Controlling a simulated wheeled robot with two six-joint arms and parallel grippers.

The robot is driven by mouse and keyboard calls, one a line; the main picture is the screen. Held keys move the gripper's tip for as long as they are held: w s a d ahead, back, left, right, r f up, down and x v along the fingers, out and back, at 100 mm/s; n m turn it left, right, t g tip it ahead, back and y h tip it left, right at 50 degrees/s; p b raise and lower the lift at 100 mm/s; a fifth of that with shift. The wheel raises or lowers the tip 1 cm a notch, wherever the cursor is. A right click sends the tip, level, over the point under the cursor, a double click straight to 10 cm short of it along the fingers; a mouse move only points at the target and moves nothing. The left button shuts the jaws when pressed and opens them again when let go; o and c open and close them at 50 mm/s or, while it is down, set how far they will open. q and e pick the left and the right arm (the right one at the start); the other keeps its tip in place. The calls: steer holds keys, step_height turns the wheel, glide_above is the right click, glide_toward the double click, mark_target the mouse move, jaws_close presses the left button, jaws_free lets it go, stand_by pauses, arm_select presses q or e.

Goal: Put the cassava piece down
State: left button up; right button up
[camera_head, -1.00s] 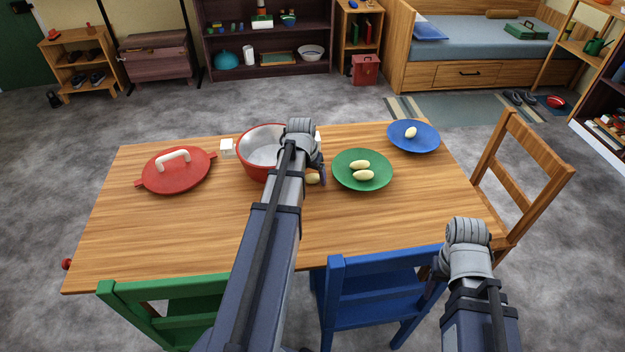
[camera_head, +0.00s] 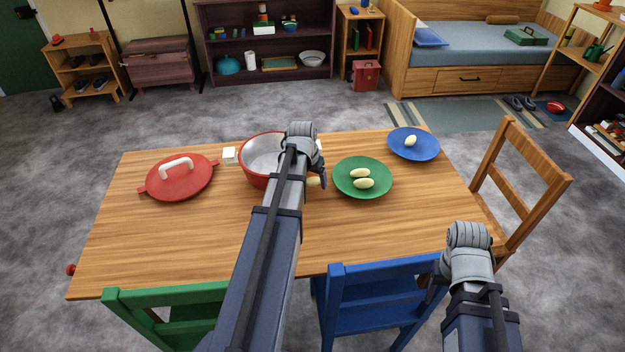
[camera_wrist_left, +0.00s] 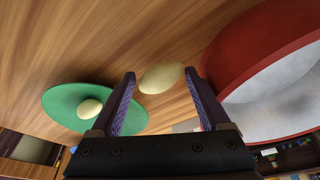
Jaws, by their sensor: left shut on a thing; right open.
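My left gripper (camera_wrist_left: 161,73) is shut on a pale yellow cassava piece (camera_wrist_left: 162,77), between its fingertips. In the head view this piece (camera_head: 316,181) shows beside my left gripper (camera_head: 321,176), between the red pot and the green plate. I cannot tell whether it touches the table. The blue plate (camera_head: 425,153) holds one (camera_head: 410,141). My right gripper (camera_head: 436,282) is open, over the blue chair, its fingers partly hidden by the wrist.
The red pot (camera_head: 249,176) stands left of my left gripper, partly hidden by my arm.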

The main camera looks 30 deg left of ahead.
mark_target(313, 180)
arm_select(q)
step_height(313, 180, up, 9)
steer(key=p, duration=0.7)
steer(key=shift+f+p, duration=0.2)
steer(key=shift+p, duration=0.15)
arm_select(e)
step_height(313, 180, up, 9)
steer(key=shift+f, duration=0.15)
arm_select(q)
steer(key=shift+f, duration=0.1)
arm_select(e)
steer(key=shift+f, duration=0.15)
steer(key=shift+c, duration=0.5)
steer(key=shift+d, duration=0.1)
steer(key=shift+c, duration=0.2)
